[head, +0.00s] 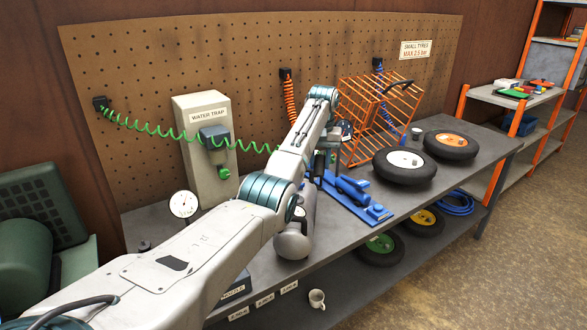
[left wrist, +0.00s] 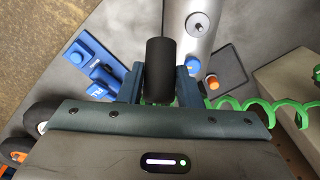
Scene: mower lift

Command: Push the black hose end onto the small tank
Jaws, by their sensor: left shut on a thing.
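My left gripper (left wrist: 160,88) is shut on the black hose end (left wrist: 160,68), a short dark cylinder standing up between its two fingers in the left wrist view. The small tank (left wrist: 190,38) is a silver cylinder just beyond it, with a round, dark-centred fitting (left wrist: 199,22). The hose end appears left of this fitting, and I see no join between them. In the head view, the tank (head: 293,243) lies on the bench, partly behind my left arm. There, my left gripper (head: 318,163) is largely hidden by the arm. My right gripper is not in view.
The green coiled hose (head: 150,128) runs from the pegboard past the water trap (head: 205,150). A blue tool (head: 355,190), an orange cage (head: 385,105) and two wheels (head: 404,164) stand to the right. A gauge (head: 183,204) is left. The bench's front right is clear.

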